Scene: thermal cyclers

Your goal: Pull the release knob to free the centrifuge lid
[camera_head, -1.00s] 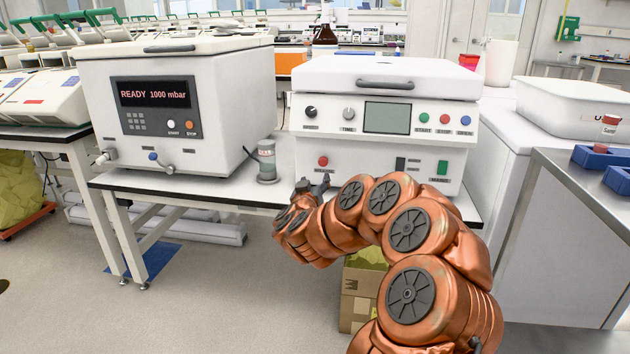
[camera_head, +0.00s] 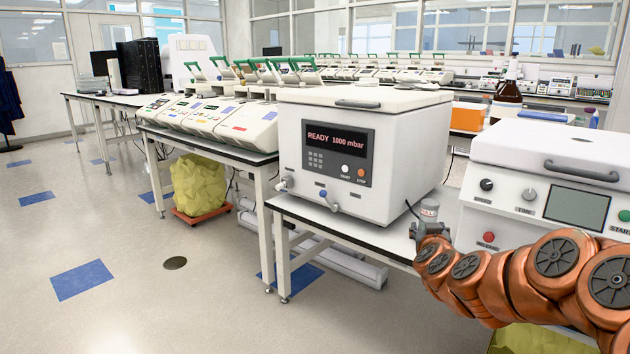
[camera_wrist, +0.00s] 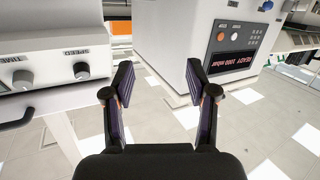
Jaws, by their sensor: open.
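The centrifuge (camera_head: 585,205) is the white machine at the right edge of the head view, partly cut off. Its lid (camera_head: 550,150) is down and has a dark handle (camera_head: 581,171). The red release knob (camera_head: 489,238) is on the lower left of its front, above the label RELEASE. My gripper (camera_head: 428,226) is left of the knob, apart from it, in front of a small grey canister. In the wrist view my gripper (camera_wrist: 160,78) is open with nothing between its fingers. The centrifuge (camera_wrist: 45,50) is at the left there; the release knob does not show.
A white box-shaped machine reading READY 1000 mbar (camera_head: 375,150) stands left of the centrifuge on the same bench. The canister (camera_head: 430,209) stands between them. A yellow bag (camera_head: 201,187) is under the bench further left. The floor at left is clear.

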